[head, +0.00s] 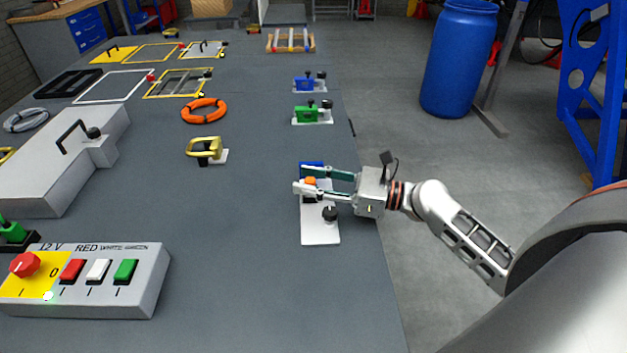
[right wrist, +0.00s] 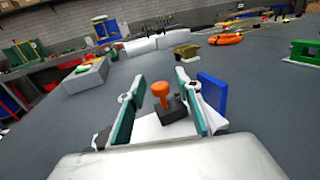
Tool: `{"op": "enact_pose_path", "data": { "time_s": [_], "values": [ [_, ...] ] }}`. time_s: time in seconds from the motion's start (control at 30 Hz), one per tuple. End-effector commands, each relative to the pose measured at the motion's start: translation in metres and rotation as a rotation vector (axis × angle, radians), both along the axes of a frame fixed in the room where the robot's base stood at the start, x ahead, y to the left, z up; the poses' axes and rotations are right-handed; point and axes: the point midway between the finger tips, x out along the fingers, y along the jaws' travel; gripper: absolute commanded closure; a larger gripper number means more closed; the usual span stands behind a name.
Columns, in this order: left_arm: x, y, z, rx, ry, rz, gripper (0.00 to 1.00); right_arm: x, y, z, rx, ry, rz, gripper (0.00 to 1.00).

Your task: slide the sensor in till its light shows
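An orange knob-like piece (head: 310,181) on a dark block stands on a white plate (head: 320,232) near the right table edge. The orange piece also shows in the right wrist view (right wrist: 161,93), with its dark block (right wrist: 172,109) below it. A blue upright block (head: 312,168) is at the plate's far end, and a black knob (head: 330,214) is at its near part. I cannot tell which part is the sensor, and no lit lamp shows there. My right gripper (head: 303,179) is open, its fingers on either side of the orange piece with gaps visible. My left gripper is out of view.
Green (head: 312,112) and blue (head: 309,84) fixtures stand farther along the right edge. An orange ring (head: 204,111) and a yellow-handled part (head: 205,148) lie to the left. A control box (head: 140,280) with a small glowing lamp sits at the near left.

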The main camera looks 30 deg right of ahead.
Motion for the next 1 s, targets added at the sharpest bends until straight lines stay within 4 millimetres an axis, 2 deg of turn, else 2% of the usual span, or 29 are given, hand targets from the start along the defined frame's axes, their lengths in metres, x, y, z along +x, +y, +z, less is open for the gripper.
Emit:
{"op": "enact_pose_path", "data": {
  "time_s": [0.17, 0.7, 1.0],
  "values": [
    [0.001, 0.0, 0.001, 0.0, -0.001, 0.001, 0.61, -0.009, -0.009, -0.002, -0.001, 0.003, 0.0, 0.66],
    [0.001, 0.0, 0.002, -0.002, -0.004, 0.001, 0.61, -0.074, -0.077, -0.001, -0.001, 0.003, -0.001, 0.66],
    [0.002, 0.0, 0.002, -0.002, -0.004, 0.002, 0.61, -0.083, -0.087, 0.0, -0.001, -0.001, 0.0, 0.66]
  ]
}}
